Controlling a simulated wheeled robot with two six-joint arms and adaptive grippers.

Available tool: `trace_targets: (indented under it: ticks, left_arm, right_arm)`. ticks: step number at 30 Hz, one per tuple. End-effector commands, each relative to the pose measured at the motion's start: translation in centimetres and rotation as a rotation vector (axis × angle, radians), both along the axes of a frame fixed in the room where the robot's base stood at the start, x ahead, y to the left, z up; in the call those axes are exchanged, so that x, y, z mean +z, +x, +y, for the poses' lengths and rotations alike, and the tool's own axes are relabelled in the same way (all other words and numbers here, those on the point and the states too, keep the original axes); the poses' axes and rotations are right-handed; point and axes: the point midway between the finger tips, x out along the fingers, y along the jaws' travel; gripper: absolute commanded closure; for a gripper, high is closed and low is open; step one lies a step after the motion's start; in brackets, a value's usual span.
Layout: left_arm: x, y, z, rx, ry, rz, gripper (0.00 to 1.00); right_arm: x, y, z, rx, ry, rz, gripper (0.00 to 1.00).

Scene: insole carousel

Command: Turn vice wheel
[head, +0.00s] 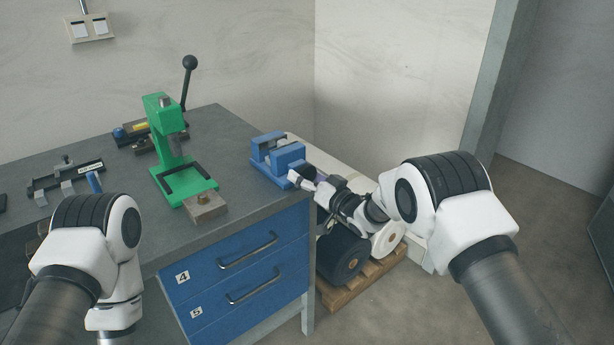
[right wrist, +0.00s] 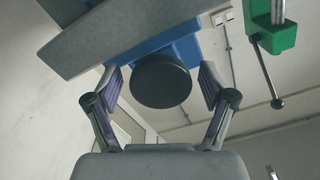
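The blue vice (head: 278,160) stands at the right end of the grey workbench. Its round dark wheel (head: 307,171) faces right, towards my right gripper (head: 308,180). In the right wrist view the wheel (right wrist: 161,81) sits between the two spread fingers of my right gripper (right wrist: 159,86). A gap shows on each side, so the gripper is open around the wheel and does not grip it. The vice's blue body (right wrist: 180,45) shows behind the wheel. My left arm is at the lower left of the head view, and its gripper is out of sight.
A green press (head: 165,140) with a long lever stands left of the vice on the workbench (head: 240,205). A metal block (head: 205,207) lies at the press's foot. Dark and white rolls (head: 342,256) rest on a wooden pallet (head: 350,292) below my right arm.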

Motion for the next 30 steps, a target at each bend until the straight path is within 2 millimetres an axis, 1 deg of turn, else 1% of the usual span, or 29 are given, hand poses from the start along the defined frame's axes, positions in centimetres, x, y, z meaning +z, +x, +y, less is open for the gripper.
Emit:
trace_targets:
  ticks: [8, 11, 14, 21, 24, 27, 30]
  left_arm:
    - [0.0, 0.0, 0.0, 0.0, 0.0, 0.0, 0.44]
    - [0.0, 0.0, 0.0, 0.0, 0.0, 0.0, 0.44]
    - [0.0, 0.0, 0.0, 0.0, 0.0, 0.0, 0.44]
    - [0.0, 0.0, 0.0, 0.0, 0.0, 0.0, 0.44]
    - [0.0, 0.0, 0.0, 0.0, 0.0, 0.0, 0.44]
    - [0.0, 0.0, 0.0, 0.0, 0.0, 0.0, 0.44]
    - [0.0, 0.0, 0.0, 0.0, 0.0, 0.0, 0.44]
  right_arm:
    - [0.2, 0.0, -0.1, -0.001, 0.002, -0.004, 0.14]
    - [0.2, -0.4, -0.4, -0.002, 0.001, -0.002, 0.14]
    - [0.2, -1.6, -1.4, -0.003, 0.0, -0.001, 0.14]
    - [0.2, -6.6, -5.0, -0.003, 0.001, 0.001, 0.14]
    - [0.2, -8.3, -6.2, -0.003, 0.002, -0.001, 0.14]
    - [0.1, -9.3, -6.9, -0.001, 0.002, -0.001, 0.14]
    - [0.2, -9.7, -7.1, 0.0, 0.001, -0.002, 0.14]
